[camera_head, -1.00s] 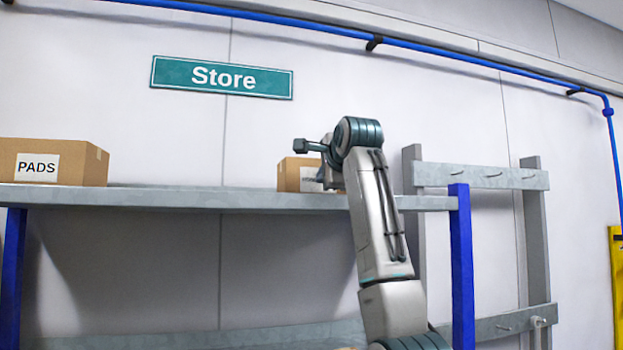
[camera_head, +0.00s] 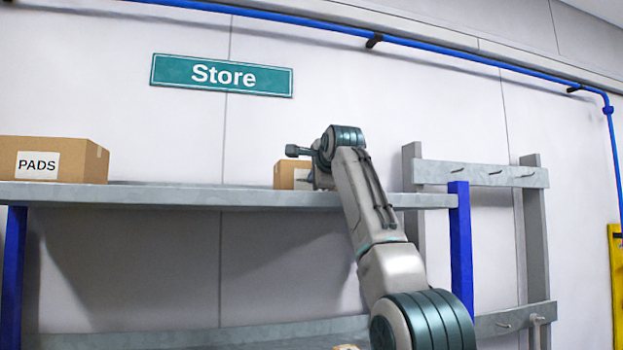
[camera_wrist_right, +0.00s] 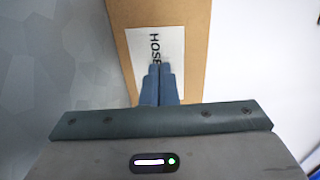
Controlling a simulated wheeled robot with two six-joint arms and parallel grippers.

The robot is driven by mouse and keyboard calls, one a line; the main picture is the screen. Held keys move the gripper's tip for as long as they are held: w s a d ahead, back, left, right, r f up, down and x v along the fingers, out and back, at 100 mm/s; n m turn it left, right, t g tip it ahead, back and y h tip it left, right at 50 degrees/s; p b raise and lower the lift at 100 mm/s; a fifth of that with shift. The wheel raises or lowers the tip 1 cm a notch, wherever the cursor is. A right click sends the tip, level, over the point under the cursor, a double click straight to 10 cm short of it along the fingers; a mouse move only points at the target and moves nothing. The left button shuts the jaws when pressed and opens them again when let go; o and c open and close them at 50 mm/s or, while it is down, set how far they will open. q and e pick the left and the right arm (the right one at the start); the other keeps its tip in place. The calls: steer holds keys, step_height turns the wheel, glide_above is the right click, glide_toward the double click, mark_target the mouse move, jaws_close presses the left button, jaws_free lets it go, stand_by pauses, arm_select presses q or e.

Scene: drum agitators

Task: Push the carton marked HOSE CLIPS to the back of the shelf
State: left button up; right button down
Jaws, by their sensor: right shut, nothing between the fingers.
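The HOSE CLIPS carton (camera_head: 284,175) is a brown box on the upper shelf (camera_head: 240,198), largely hidden behind my right arm. In the right wrist view the carton (camera_wrist_right: 120,22) shows its white label, with only HOSE readable above the fingers. My right gripper (camera_wrist_right: 159,70) is shut and empty, its fingertips in front of the label, at or very near the carton's face. My left gripper is in neither view.
A carton marked PADS (camera_head: 80,160) stands at the left of the same shelf, with clear shelf between the two. Blue posts (camera_head: 461,240) hold the shelf. A grey rack with pegs (camera_head: 480,175) stands to the right. A lower shelf (camera_head: 200,338) shows below.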

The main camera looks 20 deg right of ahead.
steer(key=shift+w+r, duration=0.1)
steer(key=shift+w, duration=1)
steer(key=shift+w, duration=0.1)
steer(key=s+b, duration=0.1)
steer(key=b, duration=0.2)
steer(key=shift+s+f, duration=0.4)
steer(key=s+b, duration=0.5)
steer(key=b, duration=0.1)
steer(key=shift+s+d, duration=0.1)
steer(key=shift+s+r+b, duration=0.15)
steer(key=shift+s+b, duration=0.95)
steer(key=shift+s, duration=0.1)
steer(key=shift+s+r, duration=0.15)
steer(key=shift+s, duration=0.15)
steer(key=shift+w, duration=0.1)
